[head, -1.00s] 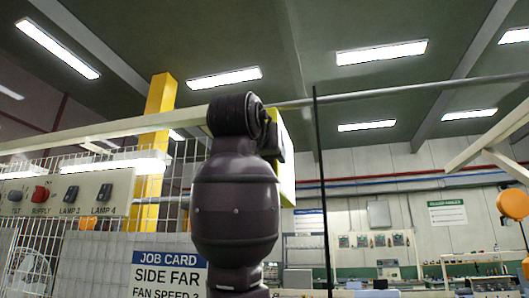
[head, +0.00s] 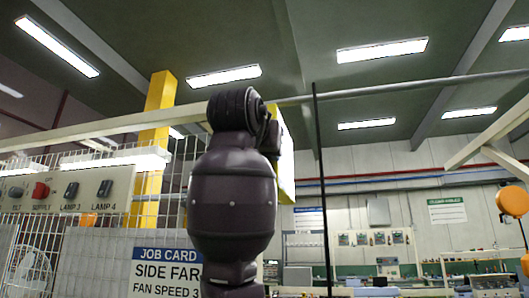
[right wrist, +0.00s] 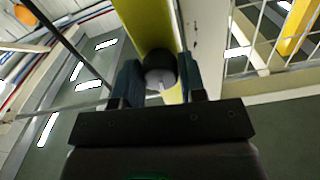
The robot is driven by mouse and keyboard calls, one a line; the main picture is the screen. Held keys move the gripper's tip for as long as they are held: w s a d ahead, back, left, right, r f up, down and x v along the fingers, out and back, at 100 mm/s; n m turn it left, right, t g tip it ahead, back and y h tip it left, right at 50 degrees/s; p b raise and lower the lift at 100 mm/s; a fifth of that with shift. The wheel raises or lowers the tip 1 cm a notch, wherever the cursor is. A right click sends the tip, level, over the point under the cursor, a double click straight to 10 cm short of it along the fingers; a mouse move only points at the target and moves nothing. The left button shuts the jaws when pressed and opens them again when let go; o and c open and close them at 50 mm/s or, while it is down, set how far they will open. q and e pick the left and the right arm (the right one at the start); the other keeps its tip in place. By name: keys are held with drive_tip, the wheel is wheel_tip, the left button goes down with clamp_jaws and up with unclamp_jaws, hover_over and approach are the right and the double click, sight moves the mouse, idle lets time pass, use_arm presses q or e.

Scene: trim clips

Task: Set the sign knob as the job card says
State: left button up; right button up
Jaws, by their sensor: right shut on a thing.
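In the right wrist view, my right gripper (right wrist: 160,66) is shut on a round dark knob (right wrist: 160,77) with a grey face and a pale mark, one finger on each side. The knob is on a long yellow body (right wrist: 146,22), which I take to be the sign. In the head view, the sign's yellow side (head: 287,172) shows behind my dark arm, which hides the gripper and knob there. The job card (head: 165,270) reads "SIDE FAR" and "FAN SPEED 3"; its lower part is cut off. My left gripper is not in view.
A control panel (head: 60,204) at the left has a red SUPPLY knob (head: 40,190) and dark LAMP 3 and LAMP 4 switches (head: 105,188). A yellow post (head: 155,130) and wire mesh stand behind. A thin dark pole (head: 322,190) rises right of my arm.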

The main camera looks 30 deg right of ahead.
drive_tip(key=m+p, duration=0.1)
drive_tip(key=m, duration=1.5)
drive_tip(key=shift+m, duration=0.5)
drive_tip(key=o, duration=0.9)
drive_tip(key=b+v, duration=0.2)
drive_tip(key=v, duration=0.9)
drive_tip(key=shift+d, duration=0.1)
